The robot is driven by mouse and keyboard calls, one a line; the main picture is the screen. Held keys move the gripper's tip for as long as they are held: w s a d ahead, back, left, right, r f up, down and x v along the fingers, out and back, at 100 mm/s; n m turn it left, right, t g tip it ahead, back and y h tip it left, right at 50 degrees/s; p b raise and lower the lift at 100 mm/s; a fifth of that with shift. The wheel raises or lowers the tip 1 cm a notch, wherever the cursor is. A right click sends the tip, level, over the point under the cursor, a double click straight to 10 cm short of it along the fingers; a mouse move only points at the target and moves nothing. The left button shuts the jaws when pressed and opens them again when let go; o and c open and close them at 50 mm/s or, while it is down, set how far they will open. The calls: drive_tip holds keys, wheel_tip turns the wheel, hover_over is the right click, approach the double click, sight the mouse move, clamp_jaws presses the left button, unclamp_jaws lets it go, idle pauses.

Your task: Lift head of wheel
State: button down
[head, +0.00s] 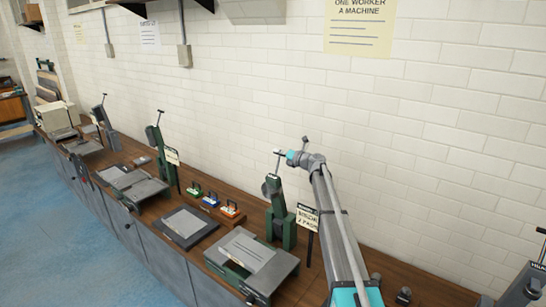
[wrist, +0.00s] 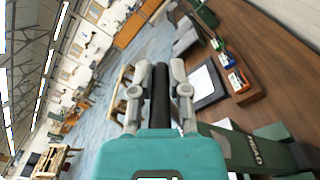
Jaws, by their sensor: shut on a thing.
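The wheel machine nearest my arm has a green upright stand (head: 281,220) with a dark wheel head (head: 272,187) at its top, raised above the bench. Its green body also shows at the lower right of the wrist view (wrist: 250,145). My gripper (head: 284,154) is at the top of this machine, beside a thin upright handle rod (head: 278,166). In the wrist view my gripper (wrist: 160,72) is shut on a black handle grip (wrist: 160,100), which stands between the two grey fingers. The contact is too small to make out in the head view.
A grey slotted table (head: 250,252) stands in front of the machine, with a sign (head: 308,219) to its right. A flat grey plate (head: 184,227) and small coloured boxes (head: 211,200) lie to the left. The white brick wall (head: 430,140) is close behind.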

drive_tip(key=w+d, duration=0.3)
drive_tip(key=shift+w+d+f, duration=0.1)
drive_tip(key=shift+d+f, duration=0.05)
drive_tip(key=shift+f, duration=0.1)
drive_tip(key=c, duration=0.9)
unclamp_jaws()
drive_tip(key=shift+o, duration=1.3)
drive_tip(key=shift+w+d+f, duration=0.1)
drive_tip(key=shift+w+f, duration=0.05)
drive_tip(key=shift+w, duration=0.05)
drive_tip(key=shift+s, duration=0.1)
